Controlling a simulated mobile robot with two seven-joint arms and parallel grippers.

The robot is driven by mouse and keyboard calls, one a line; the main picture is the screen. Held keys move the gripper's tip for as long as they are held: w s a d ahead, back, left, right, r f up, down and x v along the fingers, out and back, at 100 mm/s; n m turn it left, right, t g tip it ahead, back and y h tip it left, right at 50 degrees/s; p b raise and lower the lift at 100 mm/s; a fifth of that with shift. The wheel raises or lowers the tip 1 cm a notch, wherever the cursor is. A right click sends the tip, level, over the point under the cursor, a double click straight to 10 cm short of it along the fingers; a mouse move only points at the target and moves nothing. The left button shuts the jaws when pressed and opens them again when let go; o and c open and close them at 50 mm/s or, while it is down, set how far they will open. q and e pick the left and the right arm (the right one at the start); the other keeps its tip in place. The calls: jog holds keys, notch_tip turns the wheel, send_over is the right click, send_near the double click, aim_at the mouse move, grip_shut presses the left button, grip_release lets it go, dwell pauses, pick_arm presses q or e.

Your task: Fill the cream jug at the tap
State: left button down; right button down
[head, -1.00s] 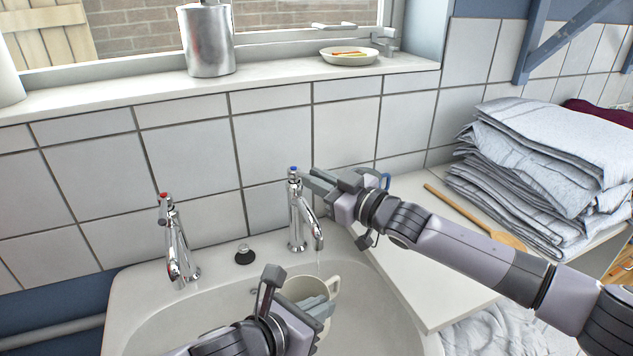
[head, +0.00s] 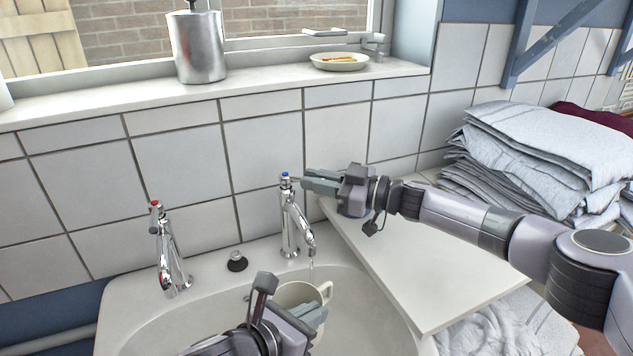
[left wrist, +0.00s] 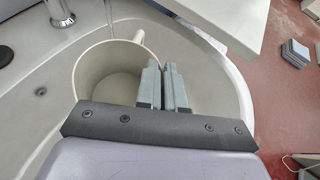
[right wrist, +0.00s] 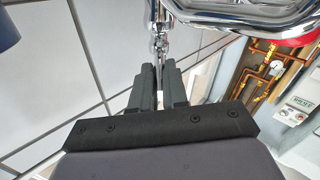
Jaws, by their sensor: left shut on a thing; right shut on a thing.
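The cream jug (head: 296,292) is upright in the basin under the spout of the blue-topped tap (head: 291,225). A thin stream of water (head: 311,271) runs from the spout at the jug's far rim. The left wrist view shows the inside of the jug (left wrist: 92,65); I cannot tell its water level.
A red-topped tap (head: 168,255) stands at the left of the white basin (head: 135,320). A black plug (head: 237,261) sits on the rim. A white board (head: 425,285) lies right, beside folded cloths (head: 545,150). A metal canister (head: 197,48) and plate (head: 339,62) stand on the sill.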

jog(key=shift+w+r, duration=0.1)
jog(key=shift+r, duration=0.05)
dwell(0.4)
jog(key=c, duration=1.1)
grip_release()
jog(key=shift+c, duration=0.2)
jog(key=shift+d, duration=0.45)
jog(key=v, duration=1.1)
